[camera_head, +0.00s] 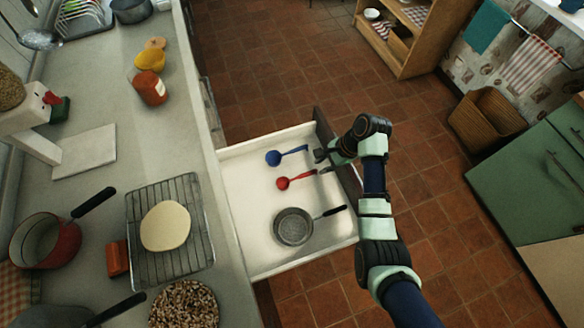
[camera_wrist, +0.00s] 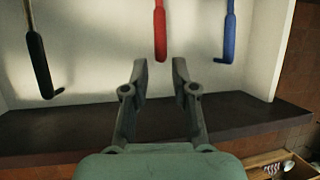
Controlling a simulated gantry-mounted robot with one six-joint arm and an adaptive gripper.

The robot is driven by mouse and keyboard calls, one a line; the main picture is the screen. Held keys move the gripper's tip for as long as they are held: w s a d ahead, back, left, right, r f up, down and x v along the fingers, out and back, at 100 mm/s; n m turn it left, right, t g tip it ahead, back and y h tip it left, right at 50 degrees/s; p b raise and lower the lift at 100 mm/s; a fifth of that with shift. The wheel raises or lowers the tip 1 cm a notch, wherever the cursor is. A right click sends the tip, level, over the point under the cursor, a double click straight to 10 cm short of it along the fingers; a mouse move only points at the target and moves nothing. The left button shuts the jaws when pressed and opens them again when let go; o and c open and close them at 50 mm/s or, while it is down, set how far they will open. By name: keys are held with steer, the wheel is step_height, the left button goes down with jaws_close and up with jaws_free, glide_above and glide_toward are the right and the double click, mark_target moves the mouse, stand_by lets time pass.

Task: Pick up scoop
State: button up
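Three long-handled utensils lie apart in an open white drawer (camera_head: 238,190): a blue ladle-like one (camera_head: 274,157), a red one (camera_head: 283,183) and a grey round pan-like one with a black handle (camera_head: 293,226). I cannot tell which is the scoop. My gripper (camera_head: 321,162) is at the drawer's front edge, near the red and blue handle ends. In the wrist view my gripper (camera_wrist: 159,72) is open and empty, with the red handle (camera_wrist: 160,35) straight ahead of the gap between its fingers. The blue handle (camera_wrist: 229,35) is to the right, the black handle (camera_wrist: 38,60) to the left.
The dark drawer front (camera_wrist: 60,135) lies below my fingers. The counter (camera_head: 100,175) at left holds a wire rack with dough (camera_head: 165,226), a red pot (camera_head: 45,240), a jar (camera_head: 150,88) and a scale (camera_head: 85,152). Tiled floor is free beyond the drawer.

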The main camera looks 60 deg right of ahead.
mark_target(312, 172)
steer(key=b+x, duration=0.3)
steer(key=x, duration=0.4)
steer(key=shift+w+a+f, duration=0.1)
steer(key=shift+w+a, duration=0.1)
steer(key=shift+a, duration=0.05)
jaws_close()
